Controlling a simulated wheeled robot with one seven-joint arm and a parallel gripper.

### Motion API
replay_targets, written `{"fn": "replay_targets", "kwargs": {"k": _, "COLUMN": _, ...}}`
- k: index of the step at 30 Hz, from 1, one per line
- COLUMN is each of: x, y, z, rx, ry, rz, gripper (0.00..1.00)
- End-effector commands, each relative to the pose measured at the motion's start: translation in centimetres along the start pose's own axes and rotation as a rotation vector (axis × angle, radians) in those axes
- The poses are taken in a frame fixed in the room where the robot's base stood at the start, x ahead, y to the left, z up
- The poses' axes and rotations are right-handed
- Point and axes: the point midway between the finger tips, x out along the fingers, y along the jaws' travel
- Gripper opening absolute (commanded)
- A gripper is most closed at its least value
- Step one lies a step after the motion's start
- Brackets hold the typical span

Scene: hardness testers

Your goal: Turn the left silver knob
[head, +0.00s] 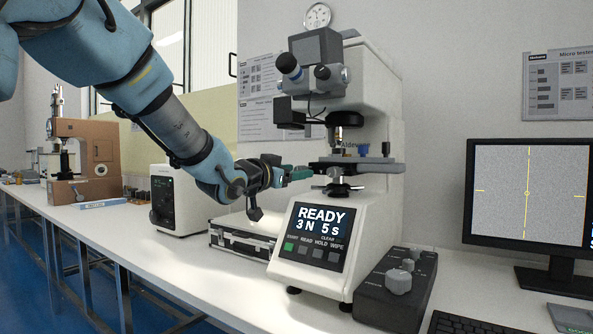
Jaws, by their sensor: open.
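The white hardness tester (368,215) stands on the bench with its screen reading READY. Its dark specimen stage (375,167) sticks out at mid height. My gripper (303,173) is open, its teal fingers pointing right at the stage's left end. I cannot tell whether the fingers touch the stage or have a knob between them; the gripper hides that end. A grey control box (385,305) in front right carries silver knobs, the nearest (399,281) being largest. I cannot tell which knob is the left silver one.
A black-and-silver case (232,238) lies left of the tester below my arm. A white unit (178,200) and a brown tester (85,155) stand further left. A monitor (530,195) and keyboard (466,324) are at right. The bench's front left is clear.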

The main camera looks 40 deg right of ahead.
Motion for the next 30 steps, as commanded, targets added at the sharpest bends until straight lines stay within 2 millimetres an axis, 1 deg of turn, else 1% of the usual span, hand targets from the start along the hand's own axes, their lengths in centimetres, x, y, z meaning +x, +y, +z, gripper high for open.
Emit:
{"fn": "replay_targets", "kwargs": {"k": 1, "x": 0.47, "y": 0.05, "z": -0.04, "rx": 0.0, "ry": 0.0, "rz": 0.001, "gripper": 0.61}}
{"fn": "replay_targets", "kwargs": {"k": 4, "x": 0.95, "y": 0.03, "z": 0.02, "rx": 0.0, "ry": 0.0, "rz": 0.001, "gripper": 0.61}}
{"fn": "replay_targets", "kwargs": {"k": 13, "x": 1.06, "y": -0.01, "z": 0.04, "rx": 0.0, "ry": 0.0, "rz": 0.0, "gripper": 0.6}}
{"fn": "replay_targets", "kwargs": {"k": 27, "x": 1.04, "y": -0.01, "z": 0.03, "rx": 0.0, "ry": 0.0, "rz": 0.0, "gripper": 0.07}}
{"fn": "replay_targets", "kwargs": {"k": 29, "x": 1.04, "y": -0.01, "z": 0.03, "rx": 0.0, "ry": 0.0, "rz": 0.0, "gripper": 0.0}}
{"fn": "replay_targets", "kwargs": {"k": 30, "x": 1.04, "y": -0.01, "z": 0.04, "rx": 0.0, "ry": 0.0, "rz": 0.0, "gripper": 0.0}}
